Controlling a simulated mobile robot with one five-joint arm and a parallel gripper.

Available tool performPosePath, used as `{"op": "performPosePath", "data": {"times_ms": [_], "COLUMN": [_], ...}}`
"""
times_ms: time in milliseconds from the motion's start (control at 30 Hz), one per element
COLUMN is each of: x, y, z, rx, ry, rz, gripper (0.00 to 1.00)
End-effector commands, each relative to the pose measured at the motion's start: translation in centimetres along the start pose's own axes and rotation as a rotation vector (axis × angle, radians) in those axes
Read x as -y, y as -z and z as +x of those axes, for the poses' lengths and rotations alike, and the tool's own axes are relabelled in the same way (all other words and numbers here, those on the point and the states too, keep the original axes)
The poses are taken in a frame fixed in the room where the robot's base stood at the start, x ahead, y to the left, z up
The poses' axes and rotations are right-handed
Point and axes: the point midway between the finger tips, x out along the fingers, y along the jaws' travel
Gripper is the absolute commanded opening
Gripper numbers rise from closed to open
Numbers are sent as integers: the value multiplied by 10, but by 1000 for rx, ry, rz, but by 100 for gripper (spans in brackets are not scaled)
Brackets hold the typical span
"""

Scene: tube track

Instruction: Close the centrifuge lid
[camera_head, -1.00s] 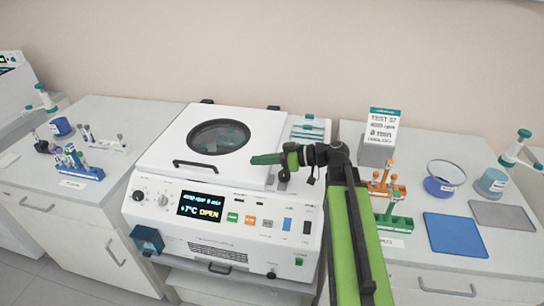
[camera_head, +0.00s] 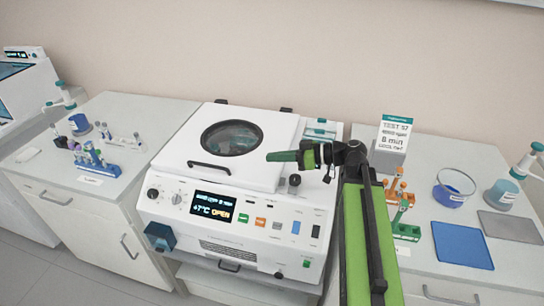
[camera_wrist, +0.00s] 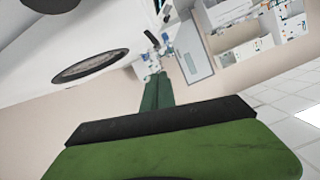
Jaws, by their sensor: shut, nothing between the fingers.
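The centrifuge (camera_head: 235,220) is a white box with a front panel. Its display (camera_head: 212,206) reads "+7°C OPEN". The white lid (camera_head: 180,160) lies low over the top, with a round dark window (camera_head: 232,137) and a black front handle (camera_head: 209,168). I cannot tell whether it is fully seated. My gripper (camera_head: 270,156) is shut and empty, its green fingers pointing left over the lid's right part, right of the handle. I cannot tell whether it touches the lid. In the wrist view the fingers (camera_wrist: 158,92) point away, with the lid window (camera_wrist: 90,66) at left.
A blue tube rack (camera_head: 98,168) stands on the left bench. A sign (camera_head: 394,134), an orange rack (camera_head: 394,188), a green rack (camera_head: 404,228) and a blue mat (camera_head: 462,244) are on the right bench. A small black knob (camera_head: 294,180) stands beside the lid's front right corner.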

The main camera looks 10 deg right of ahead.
Motion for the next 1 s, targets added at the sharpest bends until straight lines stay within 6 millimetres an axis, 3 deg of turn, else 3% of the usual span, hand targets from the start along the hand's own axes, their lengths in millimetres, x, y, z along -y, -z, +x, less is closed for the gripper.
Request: {"op": "performPosePath", "data": {"times_ms": [100, 333, 1000], "x": [1, 2, 4], "y": [0, -3, -4], "z": [-36, -76, -83], "rx": [-1, -1, 0], "ry": [-6, -5, 0], "rz": [2, 1, 0], "gripper": [0, 0, 0]}}
